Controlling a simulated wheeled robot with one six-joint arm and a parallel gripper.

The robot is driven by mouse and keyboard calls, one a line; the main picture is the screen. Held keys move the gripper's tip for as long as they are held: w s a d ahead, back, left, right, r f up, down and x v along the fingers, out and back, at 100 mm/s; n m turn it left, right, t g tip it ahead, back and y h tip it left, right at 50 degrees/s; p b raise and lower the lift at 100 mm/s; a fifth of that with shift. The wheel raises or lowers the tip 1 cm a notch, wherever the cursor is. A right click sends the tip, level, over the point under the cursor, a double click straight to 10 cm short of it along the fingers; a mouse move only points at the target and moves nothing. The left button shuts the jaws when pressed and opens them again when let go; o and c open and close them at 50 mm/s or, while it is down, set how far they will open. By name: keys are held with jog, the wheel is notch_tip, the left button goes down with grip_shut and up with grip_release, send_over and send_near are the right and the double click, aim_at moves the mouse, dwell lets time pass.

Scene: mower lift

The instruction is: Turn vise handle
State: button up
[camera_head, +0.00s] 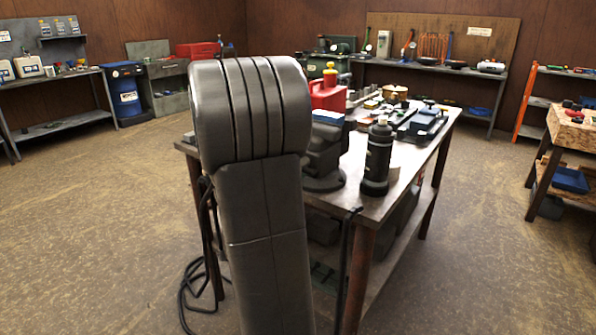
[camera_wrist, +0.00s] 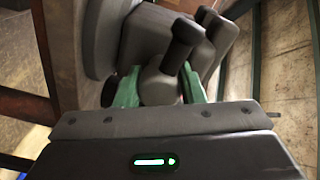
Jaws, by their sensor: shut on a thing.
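The vise (camera_head: 325,155) is a dark grey block on a round base at the near edge of the workbench. My arm covers its left part in the head view. In the wrist view the vise body (camera_wrist: 150,35) fills the upper middle. The vise handle (camera_wrist: 184,42), a dark bar with a rounded end, rises from a grey rounded hub. My gripper (camera_wrist: 160,88) has green fingers, one on each side of this hub, shut on the handle at its hub end. In the head view my gripper is hidden behind my arm.
The workbench (camera_head: 400,185) also carries a dark bottle (camera_head: 378,158), a red can (camera_head: 328,95) and several small tools. A cable (camera_head: 190,290) lies on the floor at the bench's left leg. The floor on the left is clear.

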jog(key=o, duration=1)
jog(key=v, duration=1.3)
jog(key=shift+s+a, duration=0.25)
jog(key=shift+s, duration=0.1)
jog(key=shift+w+d, duration=0.1)
jog(key=x, duration=1.3)
jog(key=shift+w+d, duration=0.2)
jog(key=shift+n+p, duration=0.3)
